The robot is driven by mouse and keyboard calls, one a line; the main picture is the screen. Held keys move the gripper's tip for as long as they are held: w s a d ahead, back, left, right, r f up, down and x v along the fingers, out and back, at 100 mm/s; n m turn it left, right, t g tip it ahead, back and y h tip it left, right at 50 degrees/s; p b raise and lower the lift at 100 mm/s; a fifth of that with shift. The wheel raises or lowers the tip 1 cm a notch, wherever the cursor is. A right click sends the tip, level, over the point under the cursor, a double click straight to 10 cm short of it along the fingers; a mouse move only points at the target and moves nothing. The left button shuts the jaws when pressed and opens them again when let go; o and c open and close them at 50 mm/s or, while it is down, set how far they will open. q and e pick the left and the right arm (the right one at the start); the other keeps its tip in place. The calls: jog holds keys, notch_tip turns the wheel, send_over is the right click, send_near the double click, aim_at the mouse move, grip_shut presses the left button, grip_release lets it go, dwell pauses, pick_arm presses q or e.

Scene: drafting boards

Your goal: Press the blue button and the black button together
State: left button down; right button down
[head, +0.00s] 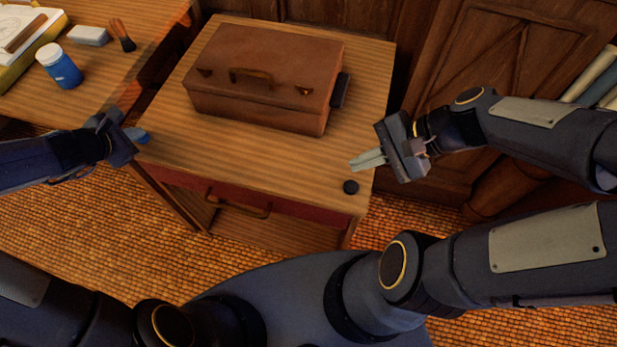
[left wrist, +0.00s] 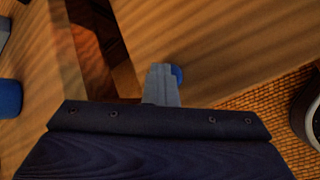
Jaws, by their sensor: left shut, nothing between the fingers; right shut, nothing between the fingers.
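The black button (head: 350,187) is a small dark disc at the front right corner of the wooden cabinet top. The blue button (head: 144,138) is at the cabinet's front left corner; part of it shows in the left wrist view (left wrist: 178,74), the rest hidden behind the fingers. My left gripper (head: 135,133) is shut and empty, its tips at or just over the blue button; I cannot tell whether they touch. My right gripper (head: 352,163) is shut and empty, its tips pointing left, a little behind the black button and apart from it in the picture.
A brown case (head: 265,85) with a handle stands on the cabinet top (head: 240,155) behind the buttons. A drawer with a handle (head: 238,203) is below. A side table at left holds a blue jar (head: 62,70), a white block (head: 88,36) and a brush (head: 122,35).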

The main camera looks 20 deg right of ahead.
aim_at(357, 186)
pick_arm(q)
jog(key=shift+f, duration=0.1)
pick_arm(e)
jog(key=shift+f, duration=3.85)
dwell(1.2)
jog(key=shift+r, duration=1)
jog(key=shift+r, duration=2.5)
